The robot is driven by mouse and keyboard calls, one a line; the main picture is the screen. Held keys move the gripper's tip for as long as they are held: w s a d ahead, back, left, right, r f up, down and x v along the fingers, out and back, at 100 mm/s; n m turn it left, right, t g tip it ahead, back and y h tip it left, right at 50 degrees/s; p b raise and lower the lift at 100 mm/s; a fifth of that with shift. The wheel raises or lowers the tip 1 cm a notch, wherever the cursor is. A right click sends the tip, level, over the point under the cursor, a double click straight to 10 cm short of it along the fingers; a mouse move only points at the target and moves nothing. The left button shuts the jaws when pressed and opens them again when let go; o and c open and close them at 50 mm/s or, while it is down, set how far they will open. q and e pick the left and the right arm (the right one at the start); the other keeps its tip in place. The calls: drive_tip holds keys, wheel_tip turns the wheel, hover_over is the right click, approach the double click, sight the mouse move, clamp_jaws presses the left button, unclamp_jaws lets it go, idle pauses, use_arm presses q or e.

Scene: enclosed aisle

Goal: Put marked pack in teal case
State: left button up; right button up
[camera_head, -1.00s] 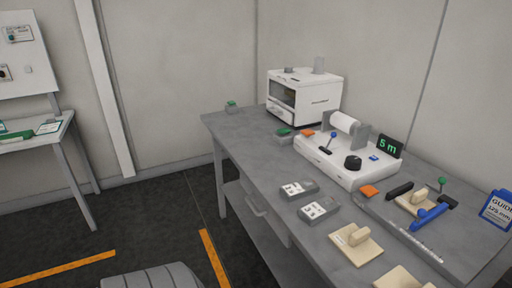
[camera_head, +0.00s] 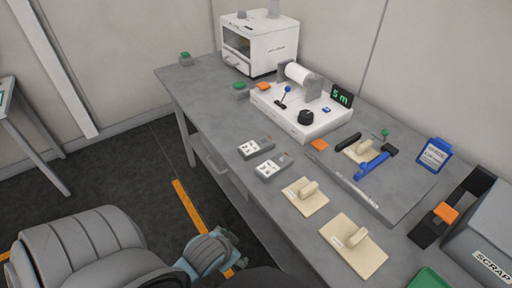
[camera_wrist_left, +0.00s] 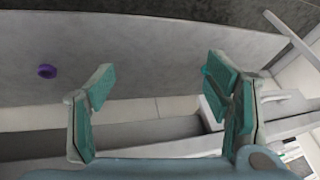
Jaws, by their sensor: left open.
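I cannot pick out a marked pack or a teal case for certain. Two small grey blocks with white marked faces, a rear one (camera_head: 255,147) and a front one (camera_head: 270,167), lie on the bench's near left side. A green item (camera_head: 430,278) is cut off at the bottom right edge of the head view; what it is cannot be told. My left gripper (camera_head: 218,256) is low in front of the bench. In the left wrist view its teal fingers (camera_wrist_left: 160,84) are spread, with nothing between them. My right gripper is not in view.
The grey bench (camera_head: 200,92) holds a white oven-like box (camera_head: 260,45), a white roll machine (camera_head: 290,108), wooden blocks with handles (camera_head: 306,196), a blue-handled tool (camera_head: 373,165) and a scrap bin (camera_head: 488,235).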

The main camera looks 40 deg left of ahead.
use_arm(q)
drive_tip(key=w+a+r+m+t+y, duration=0.2)
drive_tip(key=w+a+r+t, duration=0.25)
drive_tip(key=w+r, duration=0.4)
drive_tip(key=w+a+r+m+t+y, duration=0.25)
drive_tip(key=w+r+t, duration=0.25)
drive_tip(key=w+r, duration=0.35)
drive_tip(key=w+d+r+m+t+h, duration=0.35)
drive_tip(key=w+r+m+h, duration=0.35)
drive_tip(key=m, duration=0.4)
drive_tip(key=w+d+r+m+t+h, duration=0.2)
drive_tip(key=w+d+r+m+h, duration=0.25)
drive_tip(key=r+m+h, duration=0.6)
drive_tip(key=m+g+y, duration=1)
drive_tip(key=m+g, duration=0.2)
drive_tip(key=g, duration=0.3)
approach(255, 145)
drive_tip(key=shift+g, duration=0.3)
drive_tip(key=b+x, duration=0.2)
drive_tip(key=x, duration=0.6)
drive_tip(key=shift+w, duration=0.25)
drive_tip(key=shift+w+d+f, duration=0.1)
drive_tip(key=shift+w+f, duration=0.1)
drive_tip(key=shift+f, duration=0.2)
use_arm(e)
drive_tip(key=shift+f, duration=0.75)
